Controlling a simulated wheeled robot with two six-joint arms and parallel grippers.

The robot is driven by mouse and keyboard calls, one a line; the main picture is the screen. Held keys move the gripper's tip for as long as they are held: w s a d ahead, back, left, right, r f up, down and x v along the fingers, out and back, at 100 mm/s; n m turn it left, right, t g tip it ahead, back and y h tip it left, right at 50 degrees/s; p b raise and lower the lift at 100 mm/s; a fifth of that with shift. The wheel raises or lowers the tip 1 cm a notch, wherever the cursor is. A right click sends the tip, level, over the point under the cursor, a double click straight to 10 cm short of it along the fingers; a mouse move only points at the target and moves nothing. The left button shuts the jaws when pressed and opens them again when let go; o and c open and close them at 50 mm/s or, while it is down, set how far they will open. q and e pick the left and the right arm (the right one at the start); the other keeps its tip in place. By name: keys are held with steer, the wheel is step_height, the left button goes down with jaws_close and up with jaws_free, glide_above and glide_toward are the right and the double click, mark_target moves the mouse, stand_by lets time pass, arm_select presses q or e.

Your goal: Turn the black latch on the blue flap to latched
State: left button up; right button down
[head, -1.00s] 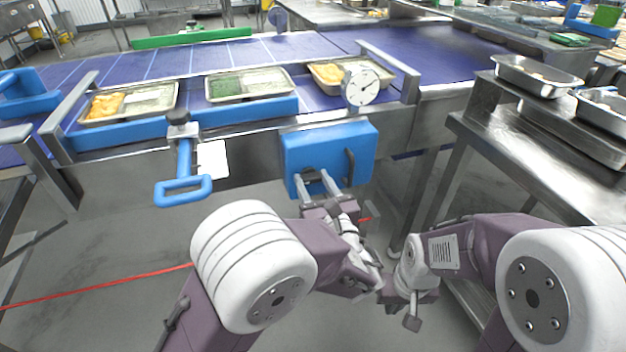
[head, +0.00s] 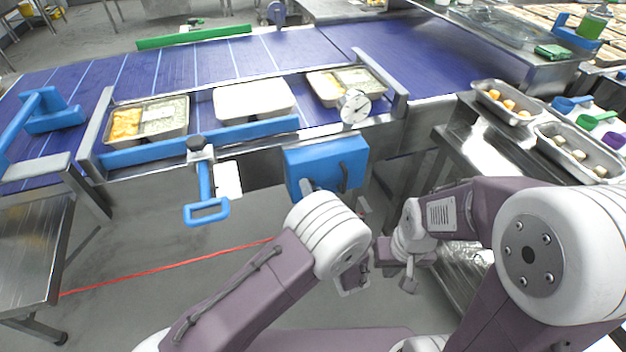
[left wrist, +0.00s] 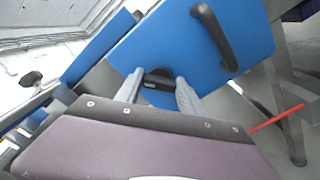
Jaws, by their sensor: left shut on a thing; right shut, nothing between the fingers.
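The blue flap (head: 324,158) hangs on the front side of the conveyor, with a black handle (head: 343,178) on its right part. In the left wrist view the flap (left wrist: 180,45) fills the upper middle, with the curved black handle (left wrist: 215,38) at its upper right. The black latch (left wrist: 158,78) is between the fingers of my left gripper (left wrist: 157,88), which is shut on it. In the head view my left arm hides most of this gripper and the latch. My right gripper (head: 408,278) is shut and empty, low and away from the flap.
A blue lever handle (head: 206,200) hangs left of the flap. A round dial (head: 354,107) stands above the flap. Trays lie on the blue conveyor (head: 250,60). A steel table with a tray (head: 505,101) stands to the right.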

arm_select(q)
steer(key=shift+f+m+p, duration=0.1)
steer(key=shift+m+p, duration=2.95)
steer(key=shift+m, duration=0.75)
arm_select(e)
step_height(320, 180, up, 7)
steer(key=shift+r, duration=0.15)
arm_select(q)
steer(key=o, duration=1.4)
steer(key=shift+c, duration=0.2)
